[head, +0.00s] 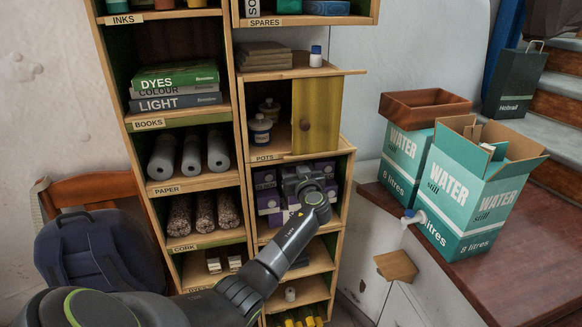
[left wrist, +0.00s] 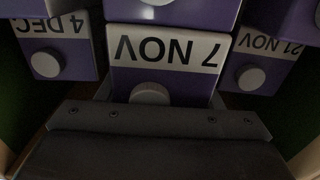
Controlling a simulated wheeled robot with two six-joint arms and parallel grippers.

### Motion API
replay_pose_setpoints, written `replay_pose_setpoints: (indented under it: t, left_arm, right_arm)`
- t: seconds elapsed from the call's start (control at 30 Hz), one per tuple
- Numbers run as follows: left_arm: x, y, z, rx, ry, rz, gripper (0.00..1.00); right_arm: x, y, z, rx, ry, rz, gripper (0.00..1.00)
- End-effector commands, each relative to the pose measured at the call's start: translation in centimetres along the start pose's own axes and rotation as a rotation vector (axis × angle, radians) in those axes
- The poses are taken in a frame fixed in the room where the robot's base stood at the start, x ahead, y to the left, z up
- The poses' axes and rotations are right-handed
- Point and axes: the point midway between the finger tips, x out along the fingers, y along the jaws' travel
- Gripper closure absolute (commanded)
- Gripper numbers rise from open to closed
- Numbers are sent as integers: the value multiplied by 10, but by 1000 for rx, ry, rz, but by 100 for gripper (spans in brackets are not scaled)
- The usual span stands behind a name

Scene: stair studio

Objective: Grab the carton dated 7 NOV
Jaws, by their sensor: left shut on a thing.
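The carton dated 7 NOV (left wrist: 172,62) is purple with a white label band and a round pale cap; it appears upside down in the left wrist view, in the middle. My left gripper (head: 303,180) reaches into the shelf compartment of purple cartons (head: 268,203) and is shut on the 7 NOV carton. In the head view my gripper and wrist hide most of that carton. A 4 DEC carton (left wrist: 62,58) stands to the left and a 21 NOV carton (left wrist: 262,68) to the right in the wrist view. My right gripper is not in view.
More cartons crowd around the held one, with one directly beyond it. An open yellow door (head: 316,115) hangs above the compartment.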

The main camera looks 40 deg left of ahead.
Motion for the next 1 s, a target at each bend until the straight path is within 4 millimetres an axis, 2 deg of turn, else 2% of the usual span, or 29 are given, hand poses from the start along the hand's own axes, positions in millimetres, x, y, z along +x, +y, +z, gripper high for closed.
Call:
replay_pose_setpoints:
  t: [0.03, 0.3, 0.8, 0.9, 1.0]
  left_arm:
    - [0, 0, 0, 0, 0, 0, 58]
    - [0, 0, 0, 0, 1, 0, 93]
    - [3, 1, -13, -4, 8, 2, 93]
    - [3, 1, -20, -3, 8, 2, 93]
    - [-4, 2, -16, -2, 6, 2, 93]
  right_arm:
    - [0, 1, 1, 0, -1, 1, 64]
    - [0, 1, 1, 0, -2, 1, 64]
    - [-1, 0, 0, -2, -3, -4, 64]
    - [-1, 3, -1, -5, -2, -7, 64]
    - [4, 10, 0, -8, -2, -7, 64]
